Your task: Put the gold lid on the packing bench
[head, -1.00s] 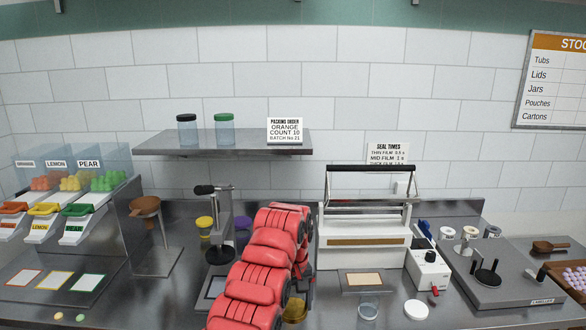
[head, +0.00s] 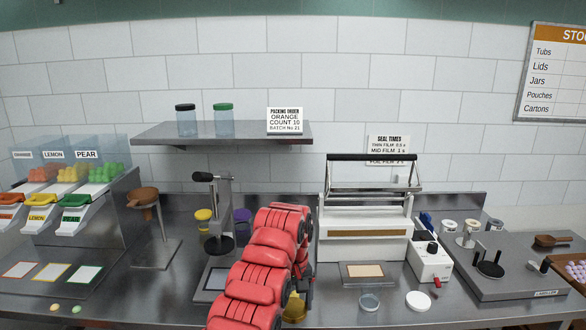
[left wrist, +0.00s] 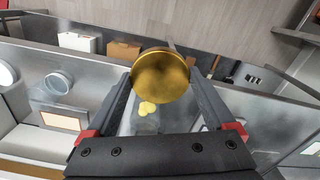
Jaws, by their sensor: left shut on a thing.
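The gold lid (left wrist: 160,76) is a round, shiny disc held between the fingertips of my left gripper (left wrist: 162,84) in the left wrist view. In the head view, a gold piece of the lid (head: 294,307) shows below the red arm, near the front of the steel bench (head: 330,310). The arm hides most of the gripper there. Whether the lid touches the bench cannot be told. My right gripper is not in view.
A clear jar (head: 369,302) and a white lid (head: 418,301) stand at the front, right of my arm. A sealer (head: 365,240) is behind them. A black-handled press (head: 218,215) stands left of the arm.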

